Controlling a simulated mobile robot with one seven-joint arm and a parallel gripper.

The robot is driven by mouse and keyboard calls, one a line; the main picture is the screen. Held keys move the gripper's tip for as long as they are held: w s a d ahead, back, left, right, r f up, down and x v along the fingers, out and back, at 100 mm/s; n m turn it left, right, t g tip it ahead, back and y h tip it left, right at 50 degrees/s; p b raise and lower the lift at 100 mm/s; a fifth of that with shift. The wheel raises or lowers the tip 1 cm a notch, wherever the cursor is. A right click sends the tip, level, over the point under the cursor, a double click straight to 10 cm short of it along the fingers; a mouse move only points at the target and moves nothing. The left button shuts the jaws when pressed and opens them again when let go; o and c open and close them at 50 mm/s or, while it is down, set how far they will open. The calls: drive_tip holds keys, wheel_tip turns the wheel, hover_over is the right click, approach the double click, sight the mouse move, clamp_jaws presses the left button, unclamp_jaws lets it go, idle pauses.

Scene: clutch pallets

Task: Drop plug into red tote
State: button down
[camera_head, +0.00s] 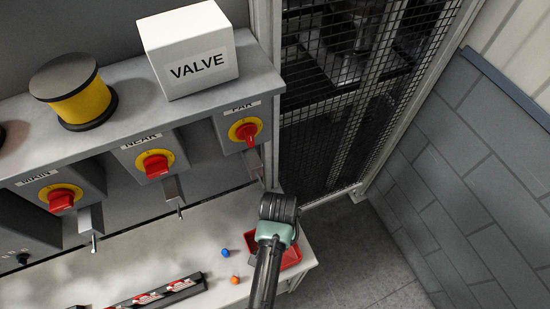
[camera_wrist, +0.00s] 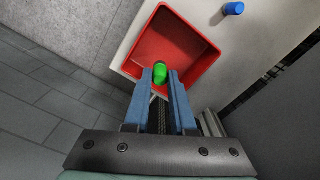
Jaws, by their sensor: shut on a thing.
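In the wrist view, my gripper (camera_wrist: 161,80) is shut on a green plug (camera_wrist: 161,73) between its blue fingertips. The green plug appears in front of the red tote (camera_wrist: 170,28), whose open inside shows behind and beyond it. I cannot tell how high the plug is above the tote. In the head view, the red tote (camera_head: 291,257) lies at the right end of the bench, partly hidden by my arm. My fingertips and the green plug are hidden behind my arm in that view.
A blue plug (camera_head: 225,252) and an orange plug (camera_head: 235,280) lie on the bench left of the tote. The blue one shows in the wrist view (camera_wrist: 233,9). A dark rack (camera_head: 160,293) lies farther left. Switch boxes with red knobs (camera_head: 248,133) and a mesh fence (camera_head: 345,100) stand behind.

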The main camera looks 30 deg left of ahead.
wheel_tip(320, 180, down, 4)
drive_tip(key=b, duration=0.3)
drive_tip(key=shift+f+b, duration=0.2)
drive_tip(key=shift+b, duration=0.1)
drive_tip(key=shift+r, duration=0.1)
drive_tip(key=c, duration=0.7)
unclamp_jaws()
wheel_tip(320, 180, up, 12)
drive_tip(key=shift+f, duration=0.1)
drive_tip(key=shift+r, duration=0.6)
